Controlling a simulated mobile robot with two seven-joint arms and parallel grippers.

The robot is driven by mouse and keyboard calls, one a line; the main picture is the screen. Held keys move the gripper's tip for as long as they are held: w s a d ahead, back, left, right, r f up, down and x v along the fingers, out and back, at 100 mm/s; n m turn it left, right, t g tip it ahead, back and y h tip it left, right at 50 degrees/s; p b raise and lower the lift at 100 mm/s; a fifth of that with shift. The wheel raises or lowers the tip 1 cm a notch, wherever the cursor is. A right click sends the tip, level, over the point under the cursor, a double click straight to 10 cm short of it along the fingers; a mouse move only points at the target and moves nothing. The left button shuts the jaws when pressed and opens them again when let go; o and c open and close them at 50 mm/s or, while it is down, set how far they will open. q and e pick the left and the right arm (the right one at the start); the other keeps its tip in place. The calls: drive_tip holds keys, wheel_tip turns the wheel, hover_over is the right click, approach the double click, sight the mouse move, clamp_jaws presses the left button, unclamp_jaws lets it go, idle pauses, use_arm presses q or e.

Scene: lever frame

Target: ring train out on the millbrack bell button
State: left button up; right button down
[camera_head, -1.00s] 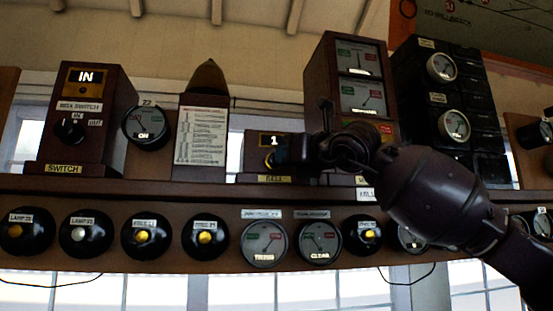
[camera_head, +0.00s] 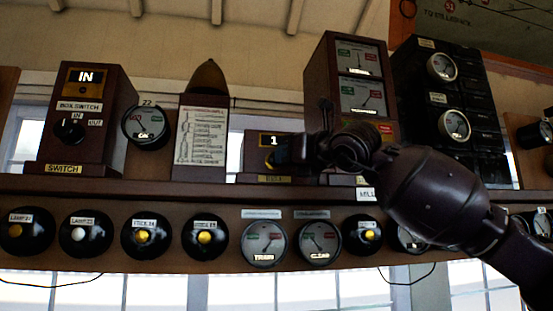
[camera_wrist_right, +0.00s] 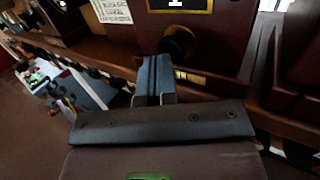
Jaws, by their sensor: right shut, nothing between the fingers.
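The bell box is a dark brown box (camera_head: 252,147) on the shelf, with a "1" in a small window and a yellow plate at its foot. Its round dark button (camera_wrist_right: 178,42) shows below the window in the right wrist view; in the head view it is mostly hidden by my gripper. My right gripper (camera_head: 284,152) is shut and empty, its tips right at the button. In the right wrist view its closed fingers (camera_wrist_right: 154,74) reach up to the button's lower left; I cannot tell whether they touch it. My left gripper is not in view.
A switch box reading "IN" (camera_head: 97,140) and a paper-faced box (camera_head: 201,140) stand to the left. A tall two-dial box (camera_head: 319,90) stands close behind my right wrist. Round dials and knobs line the shelf front (camera_head: 180,197) below.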

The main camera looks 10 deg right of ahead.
drive_tip(key=shift+w, duration=0.2)
idle(0.4)
drive_tip(key=shift+w, duration=0.45)
drive_tip(key=shift+s, duration=0.75)
drive_tip(key=shift+w, duration=0.15)
